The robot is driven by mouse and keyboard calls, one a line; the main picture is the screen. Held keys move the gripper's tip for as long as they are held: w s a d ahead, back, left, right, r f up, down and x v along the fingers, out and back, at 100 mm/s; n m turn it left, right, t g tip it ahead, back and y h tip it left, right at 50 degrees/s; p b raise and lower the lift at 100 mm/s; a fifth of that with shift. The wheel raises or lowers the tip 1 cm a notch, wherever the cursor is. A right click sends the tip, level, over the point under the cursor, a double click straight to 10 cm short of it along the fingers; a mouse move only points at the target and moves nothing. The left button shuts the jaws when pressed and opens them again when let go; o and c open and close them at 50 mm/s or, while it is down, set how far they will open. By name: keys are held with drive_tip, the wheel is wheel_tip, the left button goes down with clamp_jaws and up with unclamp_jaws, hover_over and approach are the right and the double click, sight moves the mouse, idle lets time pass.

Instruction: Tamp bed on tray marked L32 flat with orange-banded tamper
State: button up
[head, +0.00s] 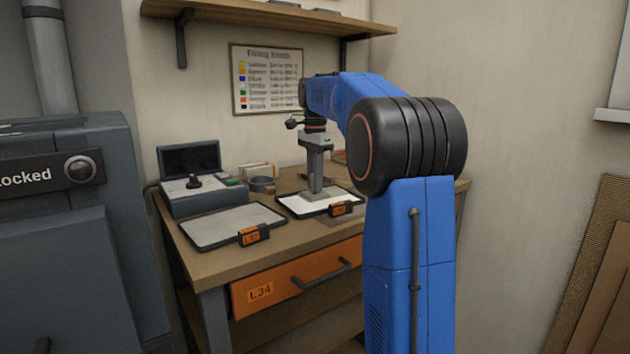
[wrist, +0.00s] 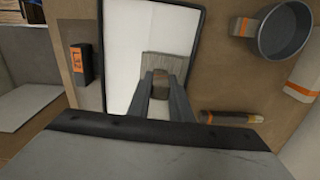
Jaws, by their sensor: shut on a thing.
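My gripper (head: 318,188) points down over the right-hand tray (head: 287,206) and is shut on the tamper. In the wrist view the tamper's flat grey foot (wrist: 178,66) shows just beyond my gripper's fingertips (wrist: 160,82), with its brownish handle between them. I see no orange band on it; the fingers hide much of the handle. The foot is over the white bed (wrist: 132,45), on it or very close; I cannot tell if it touches. The tray's black tag (wrist: 84,63) with an orange label reads L32 in the wrist view.
A second tray (head: 232,224) with a greyish bed stands left of it. A control box (head: 203,192) stands behind. An orange drawer (head: 262,291) is below.

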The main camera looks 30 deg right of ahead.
drive_tip(key=shift+f, duration=0.25)
idle(0.6)
drive_tip(key=shift+r, duration=1.15)
drive_tip(key=shift+d, duration=0.1)
drive_tip(key=shift+s+d, duration=0.15)
drive_tip(key=shift+d, duration=2.85)
drive_tip(key=shift+f, duration=0.15)
drive_tip(key=shift+f, duration=0.7)
drive_tip(key=shift+f, duration=0.3)
